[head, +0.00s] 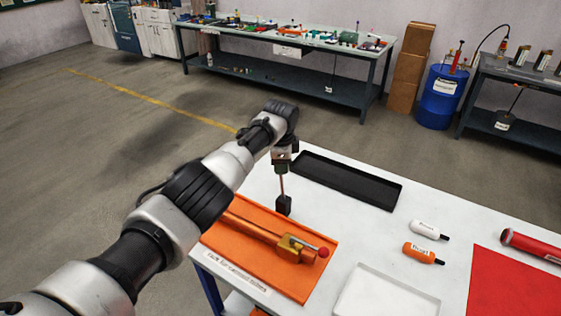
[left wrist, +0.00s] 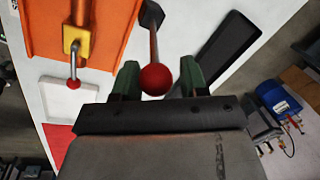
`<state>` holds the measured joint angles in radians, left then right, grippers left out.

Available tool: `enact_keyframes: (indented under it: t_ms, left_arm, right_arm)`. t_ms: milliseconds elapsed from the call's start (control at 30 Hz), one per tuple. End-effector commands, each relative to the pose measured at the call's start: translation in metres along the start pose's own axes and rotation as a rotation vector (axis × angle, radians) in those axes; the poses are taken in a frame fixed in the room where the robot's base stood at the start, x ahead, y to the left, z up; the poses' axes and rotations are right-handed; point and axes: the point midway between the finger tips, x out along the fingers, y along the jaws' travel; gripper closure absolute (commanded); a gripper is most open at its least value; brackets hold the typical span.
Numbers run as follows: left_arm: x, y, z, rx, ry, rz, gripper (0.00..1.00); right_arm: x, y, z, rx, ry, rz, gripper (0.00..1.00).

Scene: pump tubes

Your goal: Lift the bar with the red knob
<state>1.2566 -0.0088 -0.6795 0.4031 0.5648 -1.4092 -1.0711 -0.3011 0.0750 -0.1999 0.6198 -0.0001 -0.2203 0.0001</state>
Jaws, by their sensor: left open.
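The bar (head: 283,186) stands upright in a small black base (head: 284,205) at the orange tray's far corner. In the head view its top is hidden by my left gripper (head: 282,158). In the left wrist view its red knob (left wrist: 155,79) sits between the green fingertips of my left gripper (left wrist: 158,80), which are open with gaps at both sides. The orange pump tube (head: 245,225) lies on the orange tray (head: 296,290), with a yellow head (head: 292,246) and a lever ending in a red knob (head: 323,252). My right gripper is not in view.
A black tray (head: 345,178) lies behind the bar on the white table (head: 375,238). A white tray (head: 388,297), a white bottle (head: 424,226), an orange bottle (head: 418,252), a red cylinder (head: 530,244) and a red mat (head: 515,288) are to the right. The table's middle is clear.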

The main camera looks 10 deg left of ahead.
Motion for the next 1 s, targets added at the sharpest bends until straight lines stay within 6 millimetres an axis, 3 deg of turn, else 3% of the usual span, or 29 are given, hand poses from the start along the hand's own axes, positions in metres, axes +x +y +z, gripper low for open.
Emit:
enact_keyframes:
  t_ms: [267, 433, 700, 1000]
  left_arm:
    - [-0.008, -0.001, 0.000, -0.001, 0.001, 0.000, 0.57]
    - [-0.031, -0.001, 0.000, 0.000, 0.002, -0.001, 0.57]
    - [-0.083, -0.001, -0.001, 0.000, 0.001, -0.003, 0.57]
    - [-0.107, -0.001, -0.001, 0.001, -0.001, 0.001, 0.57]
  right_arm:
    - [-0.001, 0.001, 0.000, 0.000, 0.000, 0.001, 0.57]
    - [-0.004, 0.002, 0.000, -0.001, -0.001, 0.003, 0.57]
    - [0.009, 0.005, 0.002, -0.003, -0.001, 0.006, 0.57]
    - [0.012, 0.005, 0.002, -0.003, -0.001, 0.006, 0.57]
